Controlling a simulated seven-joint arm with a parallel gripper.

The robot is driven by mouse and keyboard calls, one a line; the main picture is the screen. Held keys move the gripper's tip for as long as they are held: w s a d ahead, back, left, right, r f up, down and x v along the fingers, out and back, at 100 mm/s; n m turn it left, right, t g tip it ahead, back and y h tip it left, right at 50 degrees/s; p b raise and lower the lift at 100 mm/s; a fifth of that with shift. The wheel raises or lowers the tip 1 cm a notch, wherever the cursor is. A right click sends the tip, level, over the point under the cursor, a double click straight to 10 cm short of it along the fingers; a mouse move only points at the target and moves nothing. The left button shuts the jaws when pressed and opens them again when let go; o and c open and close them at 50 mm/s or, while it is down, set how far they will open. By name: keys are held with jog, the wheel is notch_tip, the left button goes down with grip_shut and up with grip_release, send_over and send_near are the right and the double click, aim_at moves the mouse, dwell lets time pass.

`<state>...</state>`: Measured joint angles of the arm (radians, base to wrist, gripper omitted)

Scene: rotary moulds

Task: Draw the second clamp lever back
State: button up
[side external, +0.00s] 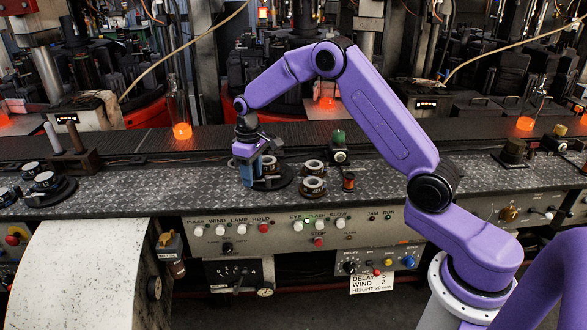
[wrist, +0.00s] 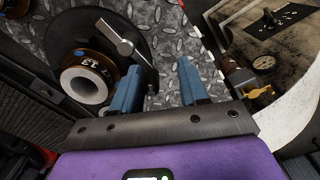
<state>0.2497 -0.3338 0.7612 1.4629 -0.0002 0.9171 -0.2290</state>
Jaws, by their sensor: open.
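A grey metal clamp lever (wrist: 122,42) shows in the wrist view, lying across the edge of a black round plate (wrist: 140,62). Beside it on the plate sits a brown ring mould with a pale hollow centre (wrist: 84,84). In the side external view my gripper (side external: 249,180) points down beside the black plate (side external: 285,184). I cannot tell which lever counts as second.
More ring moulds (side external: 313,187) stand right of my gripper, near a green-topped knob (side external: 339,137). A dark conveyor (side external: 220,134) carrying a glowing piece (side external: 182,131) runs behind. A control panel (side external: 290,228) fronts the tread-plate bench (side external: 130,185), which has bare room left of my gripper.

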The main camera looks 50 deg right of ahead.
jog(key=shift+s+a+n, duration=0.1)
jog(key=shift+s+n, duration=0.35)
jog(key=shift+n, duration=0.75)
jog(key=n, duration=0.1)
jog(key=s+n, duration=0.1)
jog(key=n, duration=0.2)
jog(key=shift+s+a, duration=0.1)
jog(key=shift+s, duration=0.2)
jog(key=n, duration=0.2)
jog(key=s+n, duration=0.1)
jog(key=n, duration=0.1)
jog(key=s+n, duration=0.1)
jog(key=shift+d+n, duration=0.4)
notch_tip(320, 180, up, 18)
jog(key=f, duration=0.1)
jog(key=s+a+f, duration=0.1)
jog(key=s+a, duration=0.3)
jog(key=s, duration=0.5)
jog(key=s+a, duration=0.5)
jog(key=s, duration=0.4)
jog(key=shift+s+f+m, duration=0.3)
jog(key=shift+s+f, duration=0.1)
